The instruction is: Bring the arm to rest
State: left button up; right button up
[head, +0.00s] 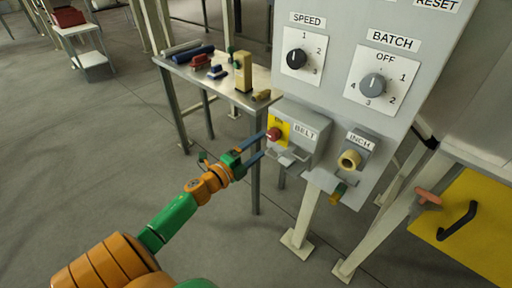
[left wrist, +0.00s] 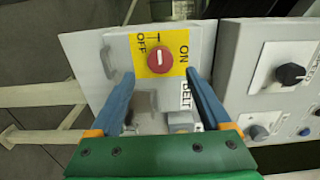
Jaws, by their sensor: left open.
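My left gripper (head: 264,144) is open in front of the BELT box (head: 312,122) on the grey control panel. Its two blue fingers point at the red knob (head: 274,134) on a yellow plate. In the left wrist view the open fingers of the gripper (left wrist: 160,76) lie to either side below the red knob (left wrist: 159,60), with nothing held between them. The knob's white mark stands upright in that view, between the words OFF and ON. I cannot tell whether a finger touches the box. My right gripper is not in view.
The panel (head: 335,78) also carries a SPEED dial (head: 296,59), a BATCH dial (head: 373,85) and an INCH button (head: 349,160). A table (head: 240,98) with small items stands behind. A yellow panel (head: 475,235) with a black handle is at right.

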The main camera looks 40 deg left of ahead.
pick_arm(q)
jog(key=shift+s, duration=0.6)
jog(key=s+d+f+n+g+y+p, duration=0.1)
jog(key=s+f+n+g, duration=0.5)
jog(key=f, duration=0.7)
jog(key=s+d+f+n+g+y+p, duration=0.25)
jog(key=s+f+n, duration=0.25)
jog(key=s+f, duration=0.5)
jog(key=s+d+f+n+g, duration=0.1)
jog(key=s+d+f+g, duration=0.1)
jog(key=s, duration=0.5)
jog(key=s+d+f+n+g+h, duration=0.1)
jog(key=s+d+f+n+g, duration=0.1)
jog(key=s+d+f, duration=0.3)
jog(key=s+d+f+n+g+h, duration=0.1)
jog(key=s+d+f+g, duration=0.3)
jog(key=s, duration=0.5)
notch_tip(320, 180, down, 2)
jog(key=shift+s+f+n, duration=0.1)
jog(key=shift+s+n, duration=0.3)
jog(key=shift+n, duration=0.2)
jog(key=shift+g, duration=0.25)
